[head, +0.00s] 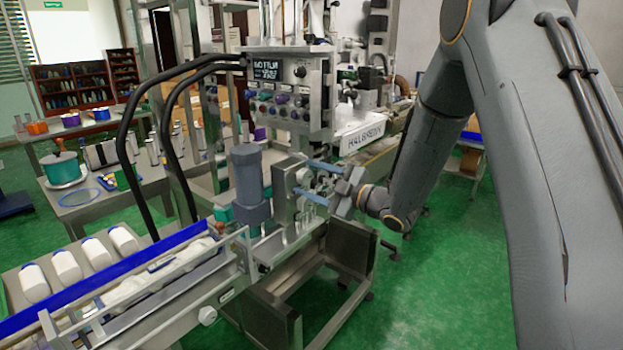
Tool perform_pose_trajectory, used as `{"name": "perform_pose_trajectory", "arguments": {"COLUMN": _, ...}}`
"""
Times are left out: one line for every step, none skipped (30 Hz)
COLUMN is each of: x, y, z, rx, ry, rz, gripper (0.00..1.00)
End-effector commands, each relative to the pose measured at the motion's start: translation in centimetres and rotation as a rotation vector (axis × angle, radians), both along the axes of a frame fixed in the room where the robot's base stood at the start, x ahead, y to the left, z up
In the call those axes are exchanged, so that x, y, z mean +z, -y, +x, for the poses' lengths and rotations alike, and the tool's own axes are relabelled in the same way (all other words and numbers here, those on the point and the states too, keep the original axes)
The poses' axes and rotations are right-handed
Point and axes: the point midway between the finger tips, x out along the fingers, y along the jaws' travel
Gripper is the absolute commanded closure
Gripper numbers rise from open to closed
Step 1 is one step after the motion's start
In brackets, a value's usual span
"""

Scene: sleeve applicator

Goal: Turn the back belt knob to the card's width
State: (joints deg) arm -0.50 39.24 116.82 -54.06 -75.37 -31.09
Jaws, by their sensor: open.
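My gripper (303,176) reaches in from the right with its two blue fingers apart. Its fingertips are in front of a grey metal block (291,190) beside the dark motor (247,180). A back belt knob cannot be made out clearly; the fingers and the block may hide it. A round pale knob (207,315) sits on the front side of the belt conveyor (185,318), well away from my gripper. No card showing a width can be read in this view.
White bottles (65,262) lie behind the conveyor's blue rail (110,272). A metal frame (300,285) stands below. Green floor (430,290) is clear at the right.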

Motion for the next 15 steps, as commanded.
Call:
{"name": "perform_pose_trajectory", "arguments": {"x": -0.01, "y": 0.01, "z": 0.01, "rx": 0.000, "ry": 0.000, "rz": 0.000, "gripper": 0.46}}
{"name": "perform_pose_trajectory", "arguments": {"x": -0.01, "y": 0.02, "z": 0.01, "rx": 0.000, "ry": 0.000, "rz": 0.000, "gripper": 0.46}}
{"name": "perform_pose_trajectory", "arguments": {"x": -0.01, "y": 0.03, "z": 0.00, "rx": 0.000, "ry": 0.000, "rz": 0.000, "gripper": 0.46}}
{"name": "perform_pose_trajectory", "arguments": {"x": -0.01, "y": 0.03, "z": 0.01, "rx": 0.000, "ry": 0.000, "rz": 0.000, "gripper": 0.46}}
{"name": "perform_pose_trajectory", "arguments": {"x": 0.00, "y": 0.05, "z": 0.01, "rx": -0.001, "ry": 0.000, "rz": 0.001, "gripper": 0.51}}
{"name": "perform_pose_trajectory", "arguments": {"x": 0.00, "y": 0.05, "z": 0.01, "rx": -0.001, "ry": 0.000, "rz": 0.001, "gripper": 0.58}}
{"name": "perform_pose_trajectory", "arguments": {"x": 0.00, "y": 0.05, "z": 0.00, "rx": -0.001, "ry": 0.000, "rz": 0.001, "gripper": 0.63}}
{"name": "perform_pose_trajectory", "arguments": {"x": 0.00, "y": 0.06, "z": 0.01, "rx": -0.001, "ry": 0.000, "rz": 0.001, "gripper": 0.68}}
{"name": "perform_pose_trajectory", "arguments": {"x": 0.00, "y": 0.06, "z": 0.01, "rx": -0.001, "ry": 0.000, "rz": 0.001, "gripper": 0.75}}
{"name": "perform_pose_trajectory", "arguments": {"x": 0.00, "y": 0.07, "z": 0.00, "rx": -0.001, "ry": 0.000, "rz": 0.001, "gripper": 0.80}}
{"name": "perform_pose_trajectory", "arguments": {"x": 0.00, "y": 0.06, "z": 0.00, "rx": -0.001, "ry": 0.000, "rz": 0.001, "gripper": 0.85}}
{"name": "perform_pose_trajectory", "arguments": {"x": 0.00, "y": 0.06, "z": 0.00, "rx": -0.001, "ry": 0.000, "rz": 0.001, "gripper": 0.87}}
{"name": "perform_pose_trajectory", "arguments": {"x": 0.00, "y": 0.07, "z": -0.01, "rx": 0.000, "ry": -0.001, "rz": 0.001, "gripper": 0.87}}
{"name": "perform_pose_trajectory", "arguments": {"x": -0.01, "y": 0.07, "z": -0.01, "rx": 0.000, "ry": -0.002, "rz": 0.002, "gripper": 0.87}}
{"name": "perform_pose_trajectory", "arguments": {"x": -0.01, "y": 0.07, "z": -0.01, "rx": 0.000, "ry": -0.008, "rz": 0.006, "gripper": 0.87}}
